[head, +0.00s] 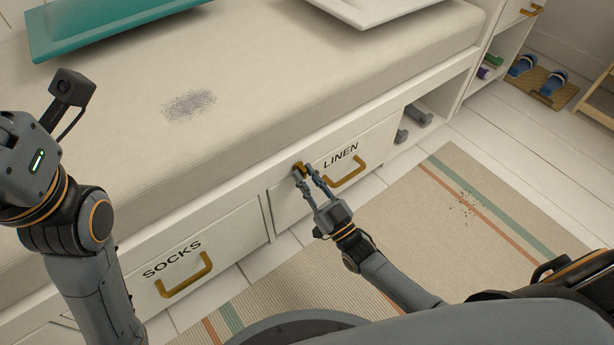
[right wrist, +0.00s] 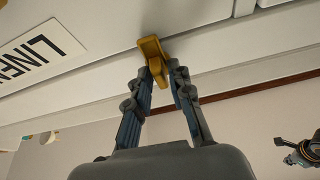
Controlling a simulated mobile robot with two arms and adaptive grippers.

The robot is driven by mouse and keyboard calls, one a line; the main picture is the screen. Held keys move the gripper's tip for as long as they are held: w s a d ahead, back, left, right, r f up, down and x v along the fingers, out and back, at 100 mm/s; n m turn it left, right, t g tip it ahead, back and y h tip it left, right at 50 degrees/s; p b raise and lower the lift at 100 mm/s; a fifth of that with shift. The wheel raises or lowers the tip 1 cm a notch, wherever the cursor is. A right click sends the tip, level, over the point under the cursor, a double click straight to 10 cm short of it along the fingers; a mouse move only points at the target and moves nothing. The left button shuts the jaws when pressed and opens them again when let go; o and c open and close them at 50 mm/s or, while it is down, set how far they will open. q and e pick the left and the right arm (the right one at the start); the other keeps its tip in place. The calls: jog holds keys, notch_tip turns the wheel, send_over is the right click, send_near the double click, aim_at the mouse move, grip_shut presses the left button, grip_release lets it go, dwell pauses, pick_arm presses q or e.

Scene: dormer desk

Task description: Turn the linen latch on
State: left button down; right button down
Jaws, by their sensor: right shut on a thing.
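The linen latch is a small brass-coloured piece (head: 298,168) at the upper left corner of the LINEN drawer front (head: 291,197). It shows large in the right wrist view (right wrist: 152,48). My right gripper (head: 305,177) is at the latch, with its two fingers on either side of the latch's lower part in the right wrist view (right wrist: 163,75). It is shut on the latch. My left arm is at the left edge of the head view, over the bench; its gripper fingers are not in view.
The SOCKS drawer (head: 225,238) with a brass handle is to the left. The LINEN drawer's brass handle (head: 347,177) is right of my right gripper. A bench cushion (head: 250,90) lies above, with a teal tray (head: 100,28) on it. A striped rug (head: 440,235) covers the floor.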

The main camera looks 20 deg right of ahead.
jog(key=c, duration=1.4)
grip_release()
jog(key=v, duration=1.2)
jog(key=shift+s, duration=0.15)
